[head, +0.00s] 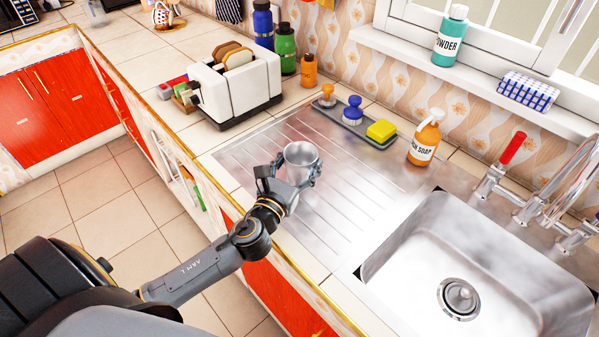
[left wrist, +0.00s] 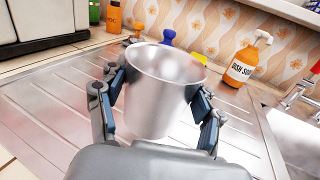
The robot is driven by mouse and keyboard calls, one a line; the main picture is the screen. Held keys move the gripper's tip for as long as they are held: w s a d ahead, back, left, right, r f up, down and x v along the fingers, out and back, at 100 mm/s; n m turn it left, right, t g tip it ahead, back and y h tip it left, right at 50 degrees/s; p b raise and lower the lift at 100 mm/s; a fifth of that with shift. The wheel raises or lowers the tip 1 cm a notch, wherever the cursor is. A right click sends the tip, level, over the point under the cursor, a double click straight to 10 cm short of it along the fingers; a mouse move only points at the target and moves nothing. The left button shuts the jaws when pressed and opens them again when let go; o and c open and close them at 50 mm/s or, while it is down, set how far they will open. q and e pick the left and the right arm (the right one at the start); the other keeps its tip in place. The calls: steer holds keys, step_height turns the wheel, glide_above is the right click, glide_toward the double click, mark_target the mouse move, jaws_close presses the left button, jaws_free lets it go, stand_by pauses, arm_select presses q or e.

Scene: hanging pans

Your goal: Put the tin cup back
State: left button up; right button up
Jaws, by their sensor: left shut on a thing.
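The tin cup (head: 300,160) is a plain silvery metal cup, upright with its open rim facing up. My left gripper (head: 290,178) is shut around the cup's sides, over the ribbed steel drainboard (head: 340,205). In the left wrist view the cup (left wrist: 160,90) fills the middle, with a finger pressed on each side. I cannot tell whether its base touches the drainboard, as the gripper hides it. My right gripper is not in view.
The steel sink (head: 500,265) is right of the cup. An orange soap bottle (head: 425,138) and a grey tray (head: 358,128) with brushes and a yellow sponge stand behind. A white toaster (head: 236,88) stands back left. The drainboard around the cup is clear.

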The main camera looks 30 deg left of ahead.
mark_target(295, 180)
arm_select(q)
step_height(295, 180, down, 3)
steer(key=shift+a+f+b, duration=0.1)
steer(key=shift+a+b, duration=0.05)
steer(key=shift+b, duration=0.25)
steer(key=shift+f, duration=0.15)
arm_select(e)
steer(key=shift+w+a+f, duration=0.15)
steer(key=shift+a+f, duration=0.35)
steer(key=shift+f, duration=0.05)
arm_select(q)
steer(key=o, duration=1.3)
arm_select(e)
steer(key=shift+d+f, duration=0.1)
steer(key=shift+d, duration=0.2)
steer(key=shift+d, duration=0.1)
